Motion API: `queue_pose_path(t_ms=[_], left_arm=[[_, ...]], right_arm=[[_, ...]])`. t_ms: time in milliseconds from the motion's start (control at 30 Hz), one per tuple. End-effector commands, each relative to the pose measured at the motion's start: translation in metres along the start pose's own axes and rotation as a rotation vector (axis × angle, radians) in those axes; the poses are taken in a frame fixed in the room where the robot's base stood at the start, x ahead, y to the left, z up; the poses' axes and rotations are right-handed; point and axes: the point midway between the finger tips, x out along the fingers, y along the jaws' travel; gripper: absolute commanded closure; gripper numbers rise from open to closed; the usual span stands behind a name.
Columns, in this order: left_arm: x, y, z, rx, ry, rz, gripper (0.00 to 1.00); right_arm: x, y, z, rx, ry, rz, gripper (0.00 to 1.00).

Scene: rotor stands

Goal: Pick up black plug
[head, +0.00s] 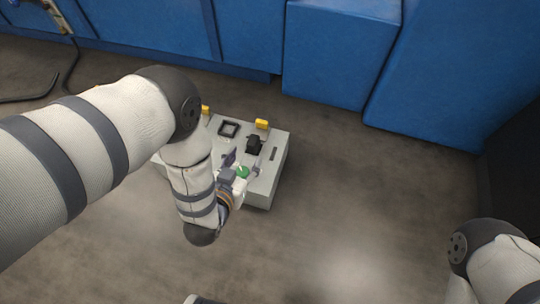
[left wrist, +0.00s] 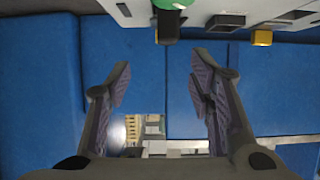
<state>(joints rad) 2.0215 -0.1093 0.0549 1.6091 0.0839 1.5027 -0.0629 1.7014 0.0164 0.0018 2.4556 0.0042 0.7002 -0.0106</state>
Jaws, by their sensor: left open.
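The black plug (head: 254,145) stands up from the top of a light grey box (head: 262,190), beyond a green round part (head: 242,172). In the left wrist view the plug (left wrist: 168,26) is at the top, roughly in line with the gap between my fingers. My left gripper (head: 241,166) is over the box, on the near side of the plug. Its two fingers (left wrist: 160,78) are spread apart with nothing between them. They look clear of the plug. My right arm shows at the lower right of the head view, but its gripper is out of view.
The box top also carries a black square frame (head: 229,129), a yellow block (head: 262,124), another yellow block (head: 205,109) and a dark slot (head: 273,155). Blue padded blocks (head: 335,50) stand behind. The floor (head: 350,200) right of the box is clear.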

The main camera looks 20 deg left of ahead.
Motion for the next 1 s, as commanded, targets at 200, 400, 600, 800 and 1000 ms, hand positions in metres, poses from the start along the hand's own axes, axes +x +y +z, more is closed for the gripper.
queue_pose_path(t_ms=[200, 400, 600, 800, 1000], left_arm=[[0.049, -0.001, 0.002, 0.000, 0.001, 0.000, 0.52], [0.076, -0.005, 0.004, 0.001, 0.000, -0.001, 0.52], [0.108, -0.009, 0.005, 0.000, 0.000, 0.000, 0.52], [0.111, -0.009, 0.003, 0.000, -0.003, 0.000, 0.52], [0.110, -0.009, 0.003, 0.000, -0.003, 0.000, 0.86]], right_arm=[[0.017, 0.001, -0.007, -0.005, -0.045, 0.002, 0.60], [0.026, -0.001, -0.018, -0.009, -0.055, 0.001, 0.60], [0.035, -0.004, -0.030, -0.013, -0.060, -0.001, 0.60], [0.035, -0.004, -0.029, -0.014, -0.060, -0.001, 0.60], [0.035, -0.004, -0.029, -0.014, -0.060, -0.001, 0.60]])
